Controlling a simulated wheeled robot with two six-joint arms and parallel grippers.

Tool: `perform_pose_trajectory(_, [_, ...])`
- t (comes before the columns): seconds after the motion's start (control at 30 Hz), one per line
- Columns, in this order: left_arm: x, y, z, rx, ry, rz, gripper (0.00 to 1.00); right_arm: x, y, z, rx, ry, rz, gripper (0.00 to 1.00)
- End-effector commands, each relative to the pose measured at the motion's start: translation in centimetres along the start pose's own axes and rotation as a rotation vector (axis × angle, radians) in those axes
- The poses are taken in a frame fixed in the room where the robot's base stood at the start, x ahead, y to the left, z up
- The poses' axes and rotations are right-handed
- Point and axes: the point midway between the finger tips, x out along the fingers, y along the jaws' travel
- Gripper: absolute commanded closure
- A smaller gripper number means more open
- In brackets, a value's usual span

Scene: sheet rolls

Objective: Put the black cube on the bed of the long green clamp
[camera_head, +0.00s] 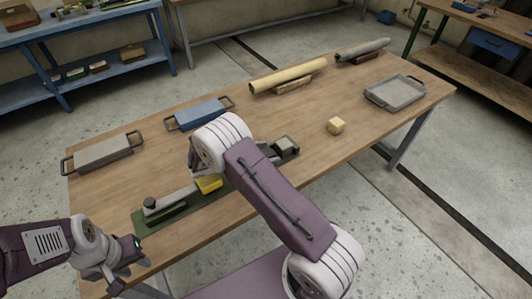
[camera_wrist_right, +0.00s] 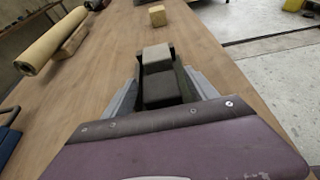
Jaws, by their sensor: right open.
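The long green clamp (camera_head: 160,219) lies along the table's front edge, with a dark knob at its left end and a grey-topped block (camera_head: 286,143) at its right end. My right arm covers its middle in the head view. In the right wrist view, a black cube (camera_wrist_right: 160,90) sits between the fingers of my open right gripper (camera_wrist_right: 158,97), just in front of the grey-topped block (camera_wrist_right: 156,55). The cube appears to be on the clamp bed; contact with it is unclear. My left gripper (camera_head: 126,264) is low at the table's front left; its jaw opening is unclear.
A yellow cube (camera_head: 335,126) stands right of the clamp. Behind are a grey tray (camera_head: 103,152), a blue tray (camera_head: 198,113), a yellow roll (camera_head: 288,76) and a grey roll (camera_head: 362,49) on stands. Another grey tray (camera_head: 394,92) is at the right. The front right tabletop is clear.

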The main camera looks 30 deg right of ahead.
Motion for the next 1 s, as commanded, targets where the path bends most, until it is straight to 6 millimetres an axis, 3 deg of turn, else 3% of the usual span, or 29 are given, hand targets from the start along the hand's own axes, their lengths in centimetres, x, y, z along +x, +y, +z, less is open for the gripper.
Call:
perform_pose_trajectory(0.17, [-0.3,0.0,0.0,0.0,0.0,0.0,0.64,-2.5,0.1,0.3,0.001,0.001,0.005,0.33])
perform_pose_trajectory(0.4, [-0.6,0.0,-0.1,0.0,0.0,0.0,0.64,-8.8,0.1,0.3,0.001,0.001,0.005,0.33])
perform_pose_trajectory(0.6, [-0.7,0.0,-0.1,0.0,0.0,0.0,0.64,-11.7,0.1,0.3,0.0,0.0,0.002,0.33])
perform_pose_trajectory(0.83, [-0.7,0.0,-0.1,0.0,0.0,0.0,0.64,-11.7,-0.6,0.4,0.021,0.038,-0.021,0.33])
perform_pose_trajectory(0.93, [-0.7,0.0,-0.1,0.0,0.0,0.0,0.64,-9.9,-3.8,0.3,0.154,0.23,-0.135,0.33])
perform_pose_trajectory(1.0, [-0.7,0.0,-0.1,0.0,0.0,0.0,0.64,-9.3,-7.5,-0.3,0.334,0.422,-0.268,0.33])
